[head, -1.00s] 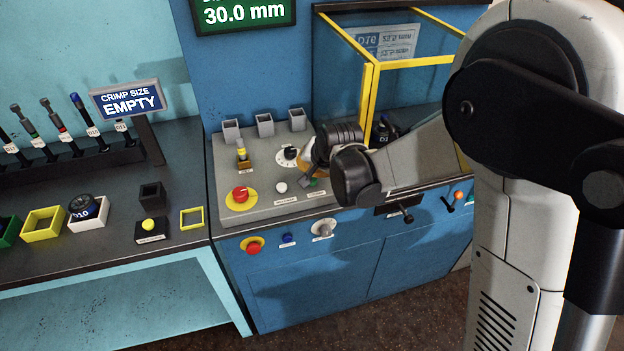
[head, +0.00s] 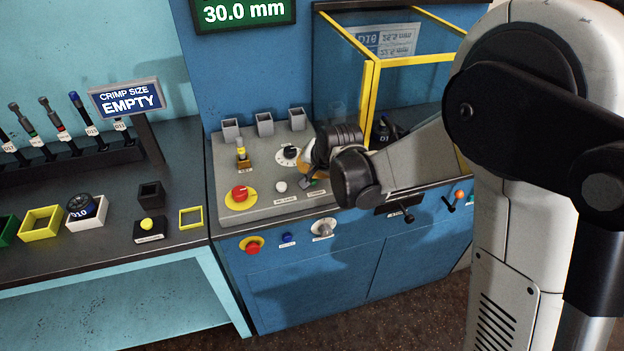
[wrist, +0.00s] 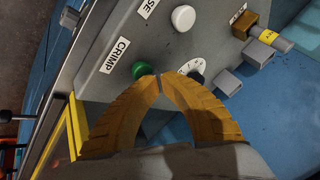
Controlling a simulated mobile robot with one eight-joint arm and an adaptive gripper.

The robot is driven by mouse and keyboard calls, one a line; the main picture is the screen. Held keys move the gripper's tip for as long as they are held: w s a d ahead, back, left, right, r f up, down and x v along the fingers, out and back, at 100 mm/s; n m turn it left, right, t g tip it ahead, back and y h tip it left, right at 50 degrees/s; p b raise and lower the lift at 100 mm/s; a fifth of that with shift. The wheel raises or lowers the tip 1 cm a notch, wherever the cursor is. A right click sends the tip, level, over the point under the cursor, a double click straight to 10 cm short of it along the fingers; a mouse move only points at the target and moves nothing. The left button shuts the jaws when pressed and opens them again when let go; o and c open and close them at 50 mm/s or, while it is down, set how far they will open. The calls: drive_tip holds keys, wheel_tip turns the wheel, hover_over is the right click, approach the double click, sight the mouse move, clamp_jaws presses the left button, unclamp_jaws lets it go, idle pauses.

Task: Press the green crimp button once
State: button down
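The green crimp button (wrist: 143,70) sits on the grey control panel beside a white CRIMP label (wrist: 115,55) in the wrist view. In the head view only a small bit of green shows under my gripper. My gripper (wrist: 160,76) has its two orange-brown fingers brought together at the tips, with nothing between them. The tips appear right beside the button's edge; I cannot tell whether they touch it. In the head view my gripper (head: 308,172) is over the panel's front right part.
A white button (wrist: 183,18) and a dial (wrist: 194,68) are close by on the panel. A red emergency button (head: 239,194) is at the panel's left. A yellow-framed guard (head: 371,100) stands behind and right of my gripper. A display reads 30.0 mm (head: 243,14).

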drive_tip(key=shift+f+b, duration=0.45)
idle(0.5)
drive_tip(key=shift+r, duration=0.15)
drive_tip(key=shift+r+p, duration=0.65)
drive_tip(key=shift+r, duration=0.1)
drive_tip(key=shift+r+p, duration=1.7)
drive_tip(key=shift+r, duration=0.8)
